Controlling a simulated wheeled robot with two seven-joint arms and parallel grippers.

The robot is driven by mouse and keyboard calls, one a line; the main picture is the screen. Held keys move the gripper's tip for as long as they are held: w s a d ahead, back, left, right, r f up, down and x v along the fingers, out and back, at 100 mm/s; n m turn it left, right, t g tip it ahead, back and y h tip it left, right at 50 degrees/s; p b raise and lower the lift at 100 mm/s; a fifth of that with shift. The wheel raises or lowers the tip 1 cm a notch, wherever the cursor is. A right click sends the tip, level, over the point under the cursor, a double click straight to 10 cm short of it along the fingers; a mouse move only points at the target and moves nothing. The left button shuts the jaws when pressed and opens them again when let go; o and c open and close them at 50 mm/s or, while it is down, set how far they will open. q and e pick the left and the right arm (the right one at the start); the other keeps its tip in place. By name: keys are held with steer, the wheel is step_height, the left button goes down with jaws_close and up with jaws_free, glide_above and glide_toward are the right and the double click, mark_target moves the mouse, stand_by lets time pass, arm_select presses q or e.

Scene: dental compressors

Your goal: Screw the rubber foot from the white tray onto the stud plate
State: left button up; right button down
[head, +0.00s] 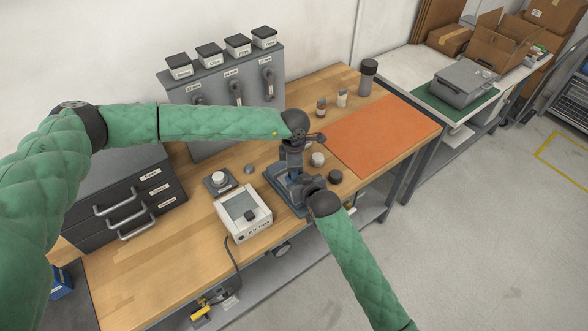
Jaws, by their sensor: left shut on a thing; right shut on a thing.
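My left gripper (292,166) points down over a blue-grey stand (284,183) at the middle of the bench. My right gripper (298,184) reaches in from the lower right to the same spot. The jaws sit close together and are shut, but what they hold is hidden behind the wrists and too small to name. I cannot make out the stud plate for certain.
A small plate with a white knob (218,180) and a grey disc (248,168) lie left of the stand. A white-topped jar (317,159) and a dark round piece (335,176) stand right. An orange mat (375,135) is clear. Black drawers (130,200) stand left.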

arm_select(q)
steer(key=o, duration=1.1)
steer(key=shift+a+r, duration=0.1)
steer(key=shift+r, duration=2.1)
steer(key=shift+c, duration=0.5)
